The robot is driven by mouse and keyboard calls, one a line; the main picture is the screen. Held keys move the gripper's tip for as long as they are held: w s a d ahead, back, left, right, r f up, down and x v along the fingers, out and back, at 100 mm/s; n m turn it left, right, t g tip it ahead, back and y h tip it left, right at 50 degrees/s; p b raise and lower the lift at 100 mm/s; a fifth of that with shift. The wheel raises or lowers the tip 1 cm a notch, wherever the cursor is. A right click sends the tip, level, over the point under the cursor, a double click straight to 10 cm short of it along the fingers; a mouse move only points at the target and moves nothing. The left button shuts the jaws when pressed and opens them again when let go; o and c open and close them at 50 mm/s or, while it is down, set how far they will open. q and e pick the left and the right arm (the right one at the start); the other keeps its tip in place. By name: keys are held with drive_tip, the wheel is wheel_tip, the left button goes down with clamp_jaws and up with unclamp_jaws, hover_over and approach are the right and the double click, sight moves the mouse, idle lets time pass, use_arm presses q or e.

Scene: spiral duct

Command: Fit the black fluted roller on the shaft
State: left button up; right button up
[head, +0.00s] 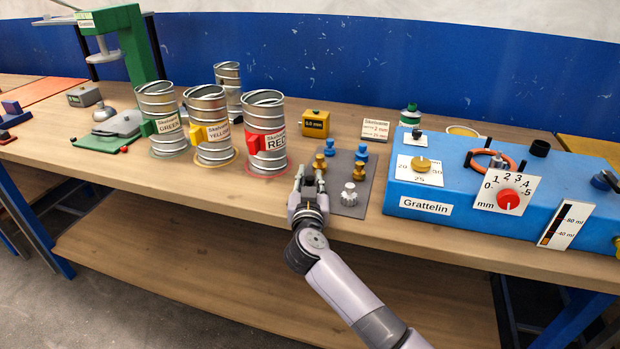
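A short black cylinder (540,148) stands on top of the blue Grattelin machine (450,190), towards its back. My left gripper is out of view.
The grey tray (340,204) carries blue, gold and silver knob-like pieces. Spiral ducts labelled green (159,115), yellow (208,122) and red (265,125) stand left of my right gripper. A yellow box (315,124) is behind. Bare wood lies along the bench's front.

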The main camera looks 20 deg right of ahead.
drive_tip(key=o, duration=0.3)
drive_tip(key=v, duration=1.2)
drive_tip(key=shift+p, duration=0.45)
drive_tip(key=shift+r, duration=0.2)
